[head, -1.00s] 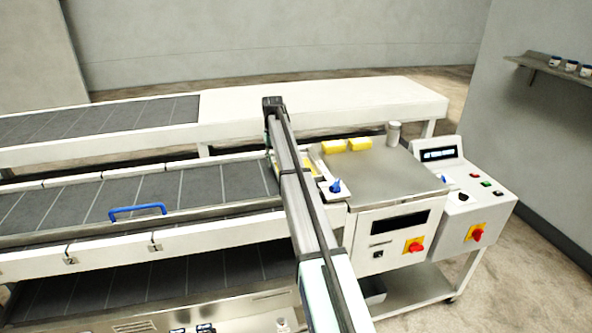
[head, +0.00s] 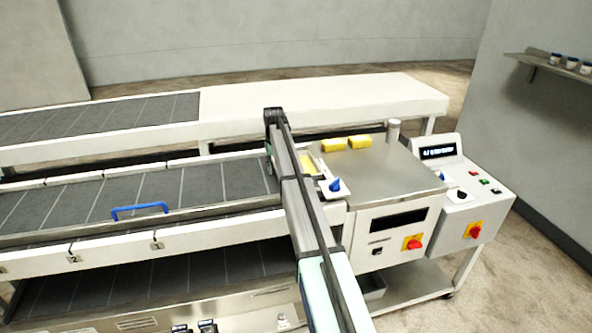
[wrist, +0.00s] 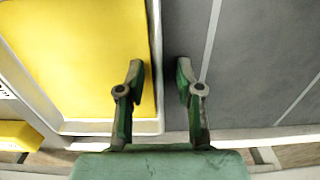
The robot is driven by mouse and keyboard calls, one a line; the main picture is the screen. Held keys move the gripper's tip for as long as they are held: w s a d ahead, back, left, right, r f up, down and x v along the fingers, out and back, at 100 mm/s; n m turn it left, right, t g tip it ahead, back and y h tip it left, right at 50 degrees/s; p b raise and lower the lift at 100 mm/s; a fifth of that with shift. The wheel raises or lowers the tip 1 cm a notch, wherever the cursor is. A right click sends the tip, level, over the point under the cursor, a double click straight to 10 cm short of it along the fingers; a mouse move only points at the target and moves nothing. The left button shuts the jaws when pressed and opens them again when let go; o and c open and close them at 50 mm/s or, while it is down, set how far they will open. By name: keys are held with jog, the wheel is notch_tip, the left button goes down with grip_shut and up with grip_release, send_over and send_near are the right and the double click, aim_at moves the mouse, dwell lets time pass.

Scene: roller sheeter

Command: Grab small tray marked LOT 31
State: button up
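A small white-rimmed tray with a flat yellow sheet or block in it (wrist: 148,126) fills the upper left of the wrist view. In the head view the tray (head: 318,172) shows partly beside my arm, at the right end of the grey belt. No LOT 31 marking is readable. My gripper (wrist: 160,70) is green, open and empty. Its left finger is over the yellow filling and its right finger over the grey belt, with the tray's right rim between them in the picture. I cannot tell whether they touch the rim. My arm hides part of the tray in the head view.
A blue knob (head: 335,185) stands close by. A blue handle (head: 140,211) rises from the belt's front edge. A control panel (head: 470,195) stands at right.

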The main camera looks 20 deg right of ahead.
jog(key=shift+c, duration=0.3)
grip_shut()
dwell(0.3)
